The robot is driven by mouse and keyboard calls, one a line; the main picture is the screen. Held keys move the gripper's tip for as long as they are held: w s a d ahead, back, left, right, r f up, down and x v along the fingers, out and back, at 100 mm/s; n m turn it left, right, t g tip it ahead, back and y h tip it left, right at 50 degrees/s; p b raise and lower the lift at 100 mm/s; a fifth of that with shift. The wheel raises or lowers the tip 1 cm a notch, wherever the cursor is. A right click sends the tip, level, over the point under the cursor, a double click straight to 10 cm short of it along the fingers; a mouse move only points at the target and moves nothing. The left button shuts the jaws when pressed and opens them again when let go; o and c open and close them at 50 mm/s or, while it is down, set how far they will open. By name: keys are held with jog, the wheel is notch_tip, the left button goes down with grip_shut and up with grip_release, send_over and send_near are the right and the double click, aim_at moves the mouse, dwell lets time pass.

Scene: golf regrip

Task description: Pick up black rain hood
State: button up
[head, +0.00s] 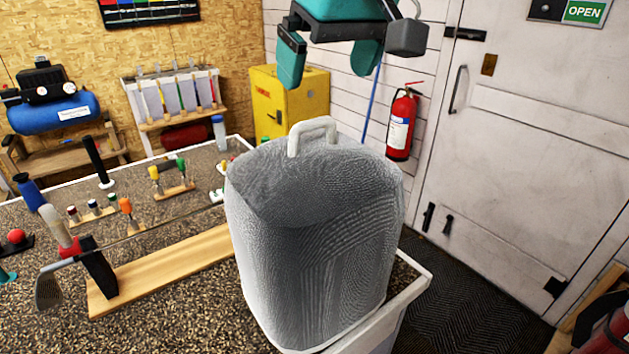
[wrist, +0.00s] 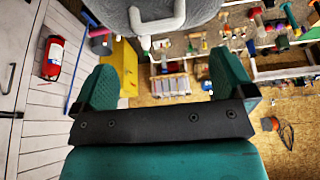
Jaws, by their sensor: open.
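The rain hood (head: 318,235) looks dark grey rather than black, with a fine ribbed surface. It stands upright at the front right corner of the bench, with a white loop handle (head: 312,131) on top. My gripper (head: 328,72) is open and empty, above and apart from the handle. In the wrist view the two teal fingers of my gripper (wrist: 165,78) are spread wide. The handle (wrist: 178,20) and part of the hood (wrist: 205,10) show at the top edge there, beyond the fingertips. The rest of the hood is cut off in that view.
The speckled bench (head: 190,310) holds a wooden board (head: 170,266), a golf club head (head: 48,290) in a clamp, and several small tools left of the hood. A yellow cabinet (head: 290,100) and a red extinguisher (head: 401,125) stand behind. The space above the hood is clear.

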aim_at(315, 119)
jog(key=x, duration=0.5)
jog(key=shift+p, duration=0.4)
jog(key=shift+p+x, duration=1.1)
jog(key=shift+x, duration=1.5)
jog(key=shift+w+d, duration=0.1)
jog(key=shift+d, duration=0.05)
jog(key=c, duration=1.2)
jog(key=shift+r, duration=0.15)
notch_tip(315, 119, up, 20)
jog(key=shift+f+b, duration=0.1)
jog(key=shift+b, duration=0.4)
